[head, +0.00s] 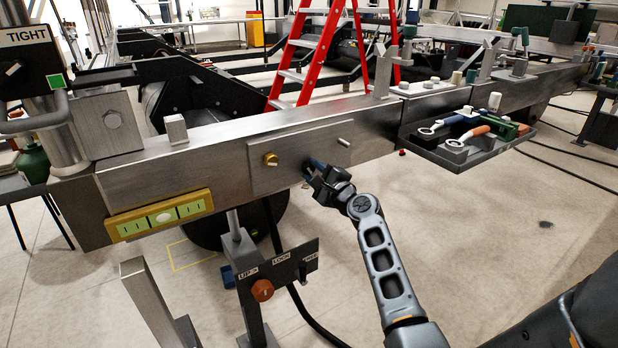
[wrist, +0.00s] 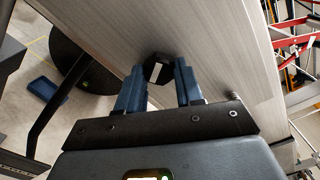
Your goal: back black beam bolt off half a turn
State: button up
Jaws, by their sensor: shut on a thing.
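The black bolt (wrist: 157,68) is a dark hex head with a white stripe, on the face of the grey steel beam (head: 210,150). In the wrist view my gripper (wrist: 160,82) has one blue finger on each side of the bolt head and is shut on it. In the head view my gripper (head: 312,173) reaches the beam's plate (head: 300,140) from the right, and it hides the bolt there. A brass bolt (head: 271,159) is to the left on the same plate. A bare steel pin (head: 344,142) sticks out to the upper right.
A tool tray (head: 465,150) with wrenches juts from the beam at right. A yellow level (head: 158,215) is on the beam's lower left. A lever panel (head: 280,275) with an orange knob stands below. A red ladder (head: 305,50) is behind.

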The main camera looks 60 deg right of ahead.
jog(key=shift+n, duration=0.4)
jog(key=shift+f+n+b, duration=0.3)
jog(key=shift+n+b, duration=0.6)
jog(key=shift+b, duration=0.1)
jog(key=n+b, duration=0.3)
jog(key=n, duration=0.1)
jog(key=shift+n+b, duration=0.3)
jog(key=o, duration=0.9)
jog(key=shift+r, duration=0.3)
jog(key=shift+s+a, duration=0.1)
jog(key=p+v, duration=0.1)
jog(key=v, duration=0.4)
jog(key=shift+s+a, duration=0.15)
jog(key=shift+s, duration=0.25)
